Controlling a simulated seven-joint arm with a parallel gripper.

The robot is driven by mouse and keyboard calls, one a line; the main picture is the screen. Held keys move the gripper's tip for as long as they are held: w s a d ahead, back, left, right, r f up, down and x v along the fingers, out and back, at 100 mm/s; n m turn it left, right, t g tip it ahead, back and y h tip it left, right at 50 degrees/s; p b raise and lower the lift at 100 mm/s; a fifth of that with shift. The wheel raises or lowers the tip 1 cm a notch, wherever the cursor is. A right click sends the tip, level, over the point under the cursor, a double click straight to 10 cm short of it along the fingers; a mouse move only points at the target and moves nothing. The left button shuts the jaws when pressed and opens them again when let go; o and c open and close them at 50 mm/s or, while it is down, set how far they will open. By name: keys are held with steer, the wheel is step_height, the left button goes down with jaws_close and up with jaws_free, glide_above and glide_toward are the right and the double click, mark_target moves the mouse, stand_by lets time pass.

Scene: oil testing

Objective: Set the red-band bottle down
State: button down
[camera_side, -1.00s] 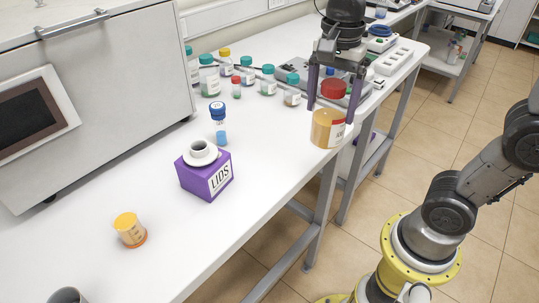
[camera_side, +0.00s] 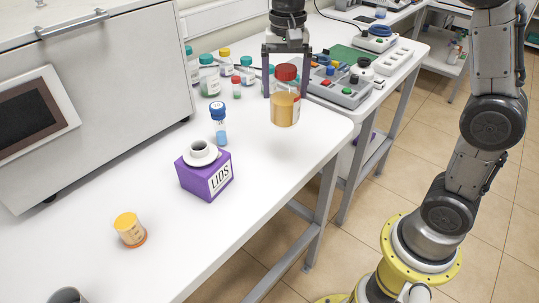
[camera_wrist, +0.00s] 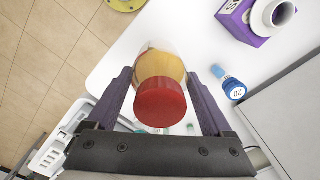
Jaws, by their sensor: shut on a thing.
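The red-band bottle (camera_side: 285,108) is clear with amber contents and a red cap. In the side view it is upright between the fingers of my gripper (camera_side: 287,92), which is shut on it. A faint shadow on the white table lies below the bottle, so it appears held a little above the surface. In the wrist view the red cap (camera_wrist: 160,102) faces the camera, with the amber body (camera_wrist: 160,66) beyond it. The fingers of my gripper (camera_wrist: 160,100) are on both sides of it.
A purple LIDS box (camera_side: 207,180) and a blue-capped tube (camera_side: 219,125) stand to the left. Several capped bottles (camera_side: 209,78) line the back. White table (camera_side: 255,180) in front of the bottle is clear.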

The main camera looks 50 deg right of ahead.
mark_target(271, 123)
steer(key=w+n, duration=0.2)
steer(key=shift+w+d+n, duration=0.15)
steer(key=shift+w+n, duration=0.05)
steer(key=shift+n, duration=0.2)
steer(key=shift+w+r, duration=0.1)
steer(key=shift+s+m, duration=1)
steer(key=shift+s, duration=0.1)
steer(key=s+a+r+m, duration=0.1)
steer(key=s+a+m, duration=0.1)
steer(key=s+m, duration=0.8)
steer(key=w+f+n, duration=0.1)
steer(key=w+f, duration=0.2)
steer(key=w+f+n, duration=0.1)
steer(key=w+f, duration=0.3)
steer(key=w+f+n, duration=0.1)
steer(key=w+f, duration=0.3)
steer(key=shift+w+a, duration=0.25)
steer(key=shift+a, duration=0.15)
steer(key=shift+f, duration=0.55)
